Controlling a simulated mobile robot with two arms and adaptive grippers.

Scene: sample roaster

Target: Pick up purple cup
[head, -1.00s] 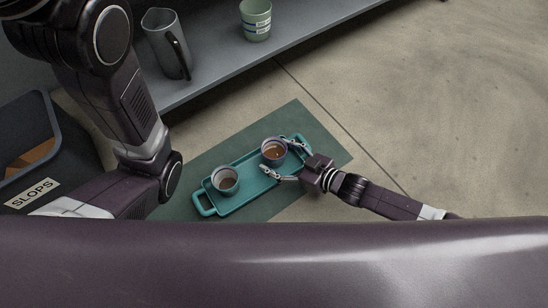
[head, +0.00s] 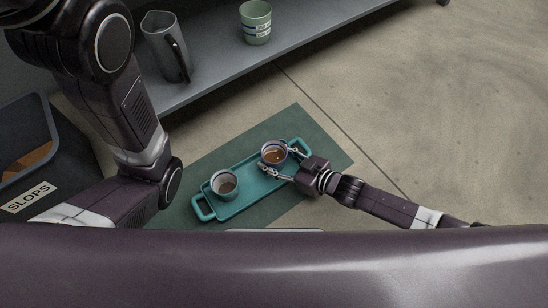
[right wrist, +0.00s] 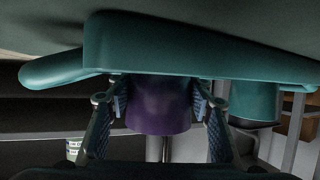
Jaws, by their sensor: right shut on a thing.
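The purple cup (head: 273,155), with brown liquid in it, is at the right end of the teal tray (head: 248,203). My right gripper (head: 277,162) reaches in from the right with a finger on each side of the cup and is shut on it. In the right wrist view the purple cup (right wrist: 160,104) shows between the two fingers (right wrist: 162,110), partly hidden by the tray rim (right wrist: 200,62). I cannot tell whether its base is clear of the tray. My left arm is at the left; its gripper is out of view.
The tray lies on a green mat (head: 318,133). A grey pitcher (head: 165,45) and a pale green cup (head: 256,20) stand on the shelf behind. A SLOPS bin (head: 62,165) is at the left. The floor at right is clear.

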